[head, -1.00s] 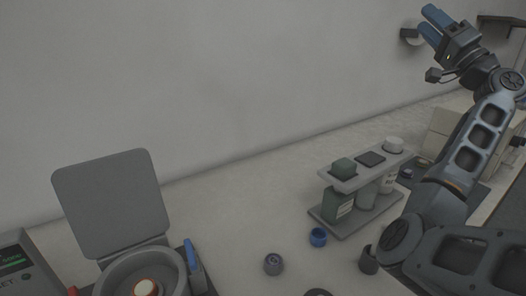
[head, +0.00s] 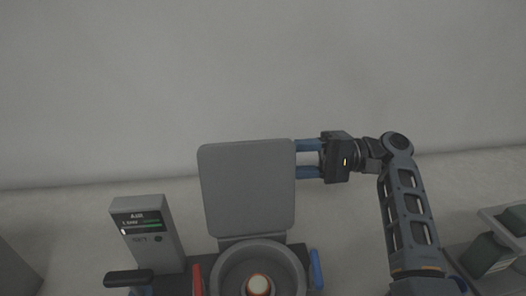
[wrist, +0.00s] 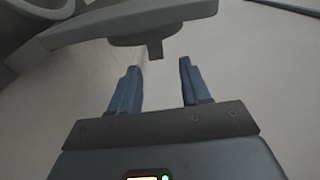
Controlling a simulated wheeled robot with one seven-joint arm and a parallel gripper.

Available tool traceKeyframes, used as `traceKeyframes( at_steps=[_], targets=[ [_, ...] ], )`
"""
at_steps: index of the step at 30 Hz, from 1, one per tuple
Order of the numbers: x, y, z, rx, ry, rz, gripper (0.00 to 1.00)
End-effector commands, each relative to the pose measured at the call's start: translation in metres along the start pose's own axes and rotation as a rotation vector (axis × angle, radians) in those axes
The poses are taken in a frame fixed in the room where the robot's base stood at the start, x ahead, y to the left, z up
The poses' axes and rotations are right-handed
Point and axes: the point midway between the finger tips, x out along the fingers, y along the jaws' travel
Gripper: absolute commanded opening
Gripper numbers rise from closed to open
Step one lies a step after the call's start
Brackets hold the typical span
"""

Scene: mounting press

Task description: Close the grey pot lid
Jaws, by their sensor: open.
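The grey pot lid (head: 247,188) stands upright, open, hinged at the back of the round grey pot (head: 225,277). An orange-white glowing round piece (head: 258,285) sits inside the pot. My gripper (head: 297,159) is open, its two blue fingers pointing left at the right edge of the lid. In the head view the fingertips overlap or nearly reach that edge; contact cannot be told. In the wrist view a grey slab edge (wrist: 130,22), probably the lid, lies ahead of the fingers (wrist: 158,68), with nothing between them.
A control box with a display (head: 146,237) stands left of the pot. A red handle (head: 197,279) and a blue handle (head: 316,269) flank the pot. A rack with green bottles (head: 490,254) is at the far right. The wall rises behind.

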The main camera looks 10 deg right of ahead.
Motion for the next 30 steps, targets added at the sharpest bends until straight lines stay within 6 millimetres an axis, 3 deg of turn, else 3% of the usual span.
traceKeyframes(
  at_steps=[16, 28, 30],
  targets=[
    [0.073, 0.005, 0.005, 0.015, -0.021, 0.011, 0.47],
    [0.082, 0.006, 0.004, 0.014, -0.019, 0.011, 0.47],
    [0.082, 0.006, 0.004, 0.014, -0.019, 0.011, 0.42]
  ],
)
